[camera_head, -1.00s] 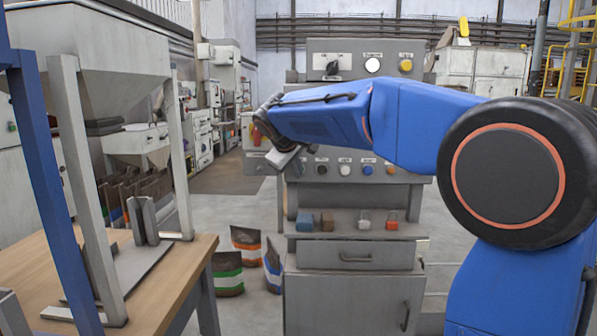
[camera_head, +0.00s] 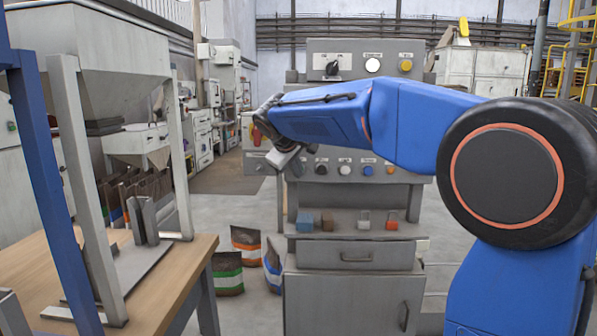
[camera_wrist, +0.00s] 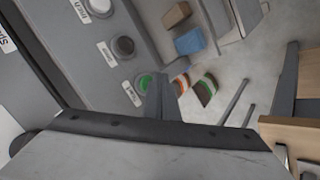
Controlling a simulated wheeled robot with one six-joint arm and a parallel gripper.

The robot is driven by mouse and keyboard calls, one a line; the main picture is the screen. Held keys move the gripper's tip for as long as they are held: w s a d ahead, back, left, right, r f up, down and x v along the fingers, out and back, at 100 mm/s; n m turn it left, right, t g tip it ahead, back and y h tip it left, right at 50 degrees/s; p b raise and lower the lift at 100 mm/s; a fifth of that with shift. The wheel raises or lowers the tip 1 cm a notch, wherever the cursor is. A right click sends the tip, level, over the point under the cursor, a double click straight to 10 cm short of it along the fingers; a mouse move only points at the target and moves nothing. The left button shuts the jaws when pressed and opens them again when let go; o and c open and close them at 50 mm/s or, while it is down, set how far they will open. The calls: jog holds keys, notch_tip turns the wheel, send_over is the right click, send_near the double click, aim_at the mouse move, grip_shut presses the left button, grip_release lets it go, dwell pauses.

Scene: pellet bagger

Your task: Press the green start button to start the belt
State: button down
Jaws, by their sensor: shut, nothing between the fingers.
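The green start button (camera_wrist: 144,82) shows in the wrist view on the grey panel, below a dark button (camera_wrist: 123,47) and a white one (camera_wrist: 98,8). My gripper (camera_wrist: 162,101) is shut and empty. Its fingers appear just right of the green button and overlap its edge in the picture; I cannot tell whether they touch it. In the head view my wrist is in front of the left side of the control panel (camera_head: 400,170), and the fingertips and the green button are not clearly visible.
Below the buttons, a shelf holds a blue block (camera_head: 305,222), a brown block (camera_head: 327,222) and small padlocks. Printed bags (camera_head: 228,273) stand on the floor to the left. A wooden table (camera_head: 170,280) with a hopper frame is at the left.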

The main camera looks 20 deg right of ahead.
jog(key=shift+w, duration=0.1)
jog(key=shift+w+d, duration=0.15)
jog(key=shift+w, duration=0.15)
jog(key=shift+w+d, duration=0.1)
jog(key=shift+w, duration=0.2)
dwell(0.6)
jog(key=shift+s, duration=0.15)
jog(key=shift+s+a, duration=0.25)
jog(key=shift+s, duration=0.35)
jog(key=shift+s, duration=0.1)
jog(key=shift+s+a, duration=0.3)
jog(key=shift+s, duration=0.6)
jog(key=shift+s+a, duration=0.35)
jog(key=shift+s, duration=0.6)
jog(key=shift+s+a, duration=0.3)
jog(key=shift+s, duration=0.6)
